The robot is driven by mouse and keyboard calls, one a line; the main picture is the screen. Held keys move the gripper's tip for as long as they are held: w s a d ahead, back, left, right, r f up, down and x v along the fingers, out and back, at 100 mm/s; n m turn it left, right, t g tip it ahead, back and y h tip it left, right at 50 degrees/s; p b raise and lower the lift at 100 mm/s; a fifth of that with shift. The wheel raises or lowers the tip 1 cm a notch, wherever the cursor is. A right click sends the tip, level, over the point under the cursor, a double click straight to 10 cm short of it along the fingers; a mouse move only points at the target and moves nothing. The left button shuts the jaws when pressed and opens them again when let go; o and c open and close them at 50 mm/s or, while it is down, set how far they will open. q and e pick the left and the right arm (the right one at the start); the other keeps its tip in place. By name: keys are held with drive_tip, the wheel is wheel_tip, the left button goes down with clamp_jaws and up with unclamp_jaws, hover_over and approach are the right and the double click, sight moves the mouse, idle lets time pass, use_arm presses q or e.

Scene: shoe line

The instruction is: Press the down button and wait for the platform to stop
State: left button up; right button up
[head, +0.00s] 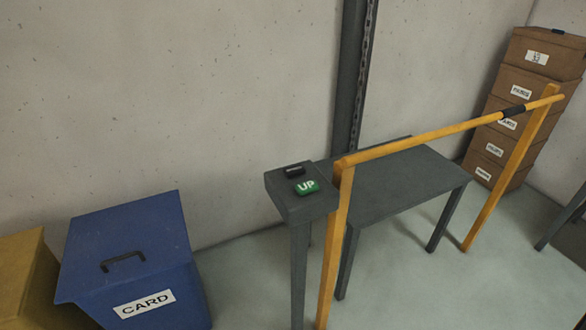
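A grey control stand (300,207) on a post is left of centre in the head view. On its top are a green button marked UP (306,187) and, just behind it, a small black piece (294,171) with no label I can read. I cannot tell whether the black piece is the down button. A flat grey table-like surface (400,180) on legs stands right of the stand, bare on top; I cannot tell whether it is the platform. Neither of my grippers is in view.
A yellow rail (430,132) on two posts runs in front of the grey surface. A dark upright column with a chain (352,80) stands behind. A blue CARD bin (130,250) and a yellow bin (25,280) are left. Stacked brown boxes (520,90) stand right.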

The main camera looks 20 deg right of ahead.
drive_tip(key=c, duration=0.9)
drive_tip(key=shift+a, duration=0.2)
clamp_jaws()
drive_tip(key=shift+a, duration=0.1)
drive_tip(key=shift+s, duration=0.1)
